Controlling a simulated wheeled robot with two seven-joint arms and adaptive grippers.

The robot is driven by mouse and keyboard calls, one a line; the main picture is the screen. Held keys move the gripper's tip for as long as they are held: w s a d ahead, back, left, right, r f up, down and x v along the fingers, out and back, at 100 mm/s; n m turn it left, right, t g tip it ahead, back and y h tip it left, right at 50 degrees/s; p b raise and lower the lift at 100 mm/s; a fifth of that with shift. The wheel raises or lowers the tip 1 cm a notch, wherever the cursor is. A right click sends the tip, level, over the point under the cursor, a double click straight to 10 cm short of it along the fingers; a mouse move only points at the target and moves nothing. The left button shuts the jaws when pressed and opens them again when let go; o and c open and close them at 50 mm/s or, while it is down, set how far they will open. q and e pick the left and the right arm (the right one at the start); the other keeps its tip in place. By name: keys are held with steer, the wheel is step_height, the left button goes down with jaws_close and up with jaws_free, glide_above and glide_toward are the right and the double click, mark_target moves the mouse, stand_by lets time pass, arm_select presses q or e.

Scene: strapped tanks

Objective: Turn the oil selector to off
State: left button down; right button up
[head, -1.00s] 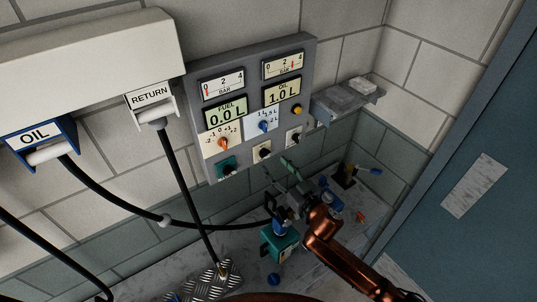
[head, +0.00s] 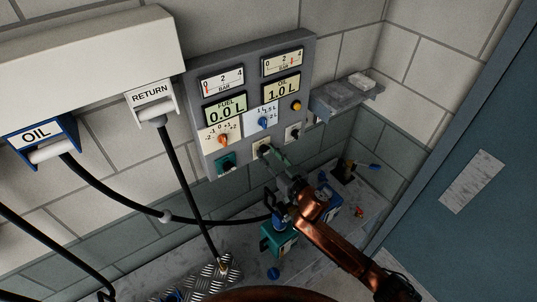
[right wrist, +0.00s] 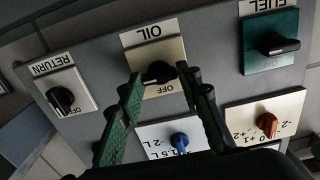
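The oil selector (head: 261,146) is a black knob on a beige plate, low in the middle of the grey panel. In the right wrist view, the oil selector (right wrist: 158,71) sits under an upside-down OIL label, with an OFF mark beside it. Its bar lies roughly crosswise there; I cannot tell which end points. My right gripper (head: 272,154) reaches up to the panel at this knob. In the right wrist view its green fingers (right wrist: 164,84) are apart, one on each side of the knob. I cannot tell whether either touches it. My left gripper is not in view.
The teal fuel selector (right wrist: 278,46) and the return selector (right wrist: 61,99) flank the oil knob. An orange dial (right wrist: 267,124) and a blue dial (right wrist: 180,142) are close to the fingers. Black hoses (head: 185,190) hang left of the panel. A grey shelf (head: 345,97) is at right.

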steer(key=shift+c, duration=0.8)
steer(key=c, duration=0.3)
steer(key=shift+c, duration=0.7)
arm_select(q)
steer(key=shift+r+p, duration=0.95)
arm_select(e)
steer(key=n, duration=1.7)
steer(key=shift+n, duration=0.4)
